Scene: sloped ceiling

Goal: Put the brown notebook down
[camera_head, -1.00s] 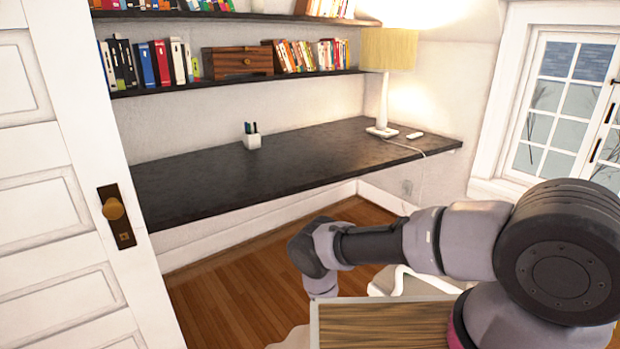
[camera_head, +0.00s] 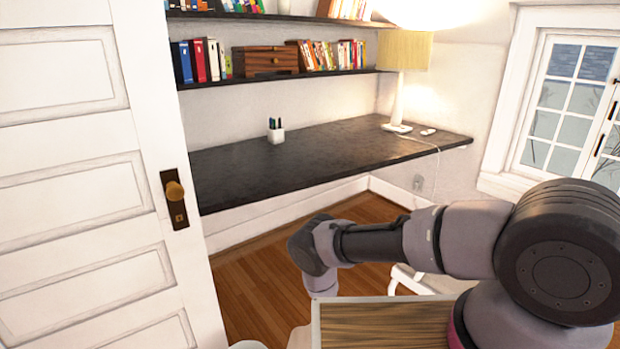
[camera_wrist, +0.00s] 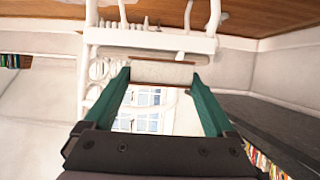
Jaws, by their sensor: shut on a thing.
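In the wrist view, my gripper (camera_wrist: 159,76) has two green fingers closed on the brown notebook (camera_wrist: 163,73). The notebook shows edge-on as a pale band with thin brown edges between the fingertips; its cover faces are hardly visible. In the head view my arm bends down at the bottom right, and neither the gripper nor the notebook can be made out there.
A dark desk (camera_head: 300,163) runs along the wall, mostly bare. A pen cup (camera_head: 276,134) stands near its middle back, and a lamp (camera_head: 398,100) at its right end. Bookshelves hang above. A white door (camera_head: 85,190) stands at left, and a white chair (camera_head: 405,280) is behind my arm.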

